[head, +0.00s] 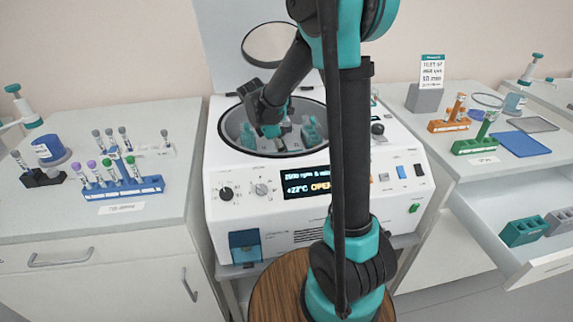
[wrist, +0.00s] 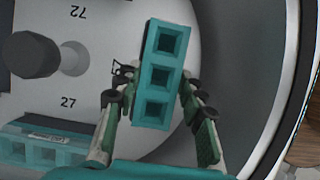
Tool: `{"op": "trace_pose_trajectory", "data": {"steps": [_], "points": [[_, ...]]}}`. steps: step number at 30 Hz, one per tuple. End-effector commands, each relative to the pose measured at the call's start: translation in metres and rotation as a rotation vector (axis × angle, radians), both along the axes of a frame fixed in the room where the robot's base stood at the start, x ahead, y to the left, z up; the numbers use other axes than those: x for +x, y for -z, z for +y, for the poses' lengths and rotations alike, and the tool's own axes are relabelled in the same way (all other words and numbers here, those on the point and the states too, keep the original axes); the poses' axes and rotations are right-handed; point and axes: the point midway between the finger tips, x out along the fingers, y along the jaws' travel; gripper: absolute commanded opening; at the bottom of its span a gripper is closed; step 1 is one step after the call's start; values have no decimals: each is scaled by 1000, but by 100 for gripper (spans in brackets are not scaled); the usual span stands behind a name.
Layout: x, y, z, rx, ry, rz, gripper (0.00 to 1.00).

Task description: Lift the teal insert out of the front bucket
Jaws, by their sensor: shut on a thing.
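My gripper (head: 270,118) reaches down into the open centrifuge bowl (head: 229,128). In the wrist view my gripper (wrist: 155,92) is shut on a teal insert (wrist: 148,75) with three square, empty-looking holes in a row. One finger presses on each long side, and the insert sits slightly tilted in the picture. No bucket walls show around it; its underside is hidden, so its height above the rotor is unclear. Another teal insert (wrist: 40,150) lies at the lower left of the wrist view. In the head view teal pieces (head: 312,131) show at the bowl's right.
A dark rotor knob (wrist: 32,54) stands left of the held insert, and the bowl wall curves at right. The raised lid is behind my arm. A blue tube rack (head: 140,188) is on the left counter. An open drawer at right holds a teal block (head: 522,231).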

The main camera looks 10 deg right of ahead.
Motion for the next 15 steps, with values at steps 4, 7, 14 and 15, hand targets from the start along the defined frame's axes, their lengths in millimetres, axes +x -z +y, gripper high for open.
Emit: {"op": "trace_pose_trajectory", "data": {"steps": [4, 7, 14, 15], "points": [[0, 0, 0, 0, 0, 0, 11], [0, 0, 0, 0, 0, 0, 11], [0, -4, 0, 0, 0, 0, 11], [0, -6, 0, 0, 0, 0, 11]]}}
